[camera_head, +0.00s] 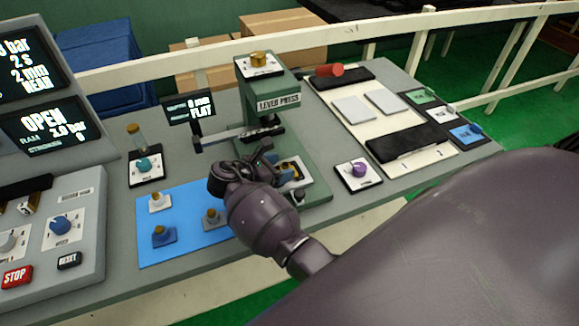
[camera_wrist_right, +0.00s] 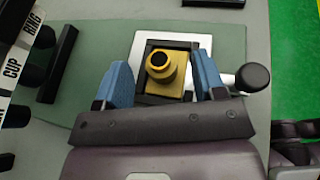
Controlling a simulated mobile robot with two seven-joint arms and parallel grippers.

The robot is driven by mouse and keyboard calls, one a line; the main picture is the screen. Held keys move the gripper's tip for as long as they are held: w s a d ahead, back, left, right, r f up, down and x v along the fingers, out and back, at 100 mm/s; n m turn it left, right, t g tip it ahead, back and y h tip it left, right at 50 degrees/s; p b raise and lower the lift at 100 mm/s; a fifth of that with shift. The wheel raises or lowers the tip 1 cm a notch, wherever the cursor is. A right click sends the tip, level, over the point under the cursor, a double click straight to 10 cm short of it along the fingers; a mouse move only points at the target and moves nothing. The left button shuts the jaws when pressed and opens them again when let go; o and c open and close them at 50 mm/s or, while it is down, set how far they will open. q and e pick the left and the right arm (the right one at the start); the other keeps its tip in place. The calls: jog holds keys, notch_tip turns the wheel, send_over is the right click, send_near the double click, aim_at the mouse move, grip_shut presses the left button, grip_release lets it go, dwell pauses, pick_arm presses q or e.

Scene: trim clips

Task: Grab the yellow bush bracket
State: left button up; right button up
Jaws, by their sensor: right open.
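The yellow bush bracket (camera_wrist_right: 173,84) shows in the right wrist view as a yellow block with a round, dark-holed bush. It sits in a dark frame on a white plate (camera_wrist_right: 200,42) on the green base of the lever press (camera_head: 268,110). My right gripper (camera_wrist_right: 162,68) is open, with one blue finger on each side of the bracket; small gaps show, and I cannot make out firm contact. In the head view my right gripper (camera_head: 277,174) is at the press base, and its wrist hides part of the area. My left gripper is not in view.
A blue mat (camera_head: 187,195) left of the press holds white, grey and blue brackets. A black-knobbed lever (camera_wrist_right: 252,77) stands close beside the right finger. A purple knob (camera_head: 358,169) and a cream board (camera_head: 345,95) lie to the right.

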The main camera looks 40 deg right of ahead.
jog(key=shift+d+f, duration=0.15)
jog(key=shift+d, duration=0.25)
jog(key=shift+a, duration=0.15)
jog(key=shift+c, duration=0.2)
jog(key=c, duration=1)
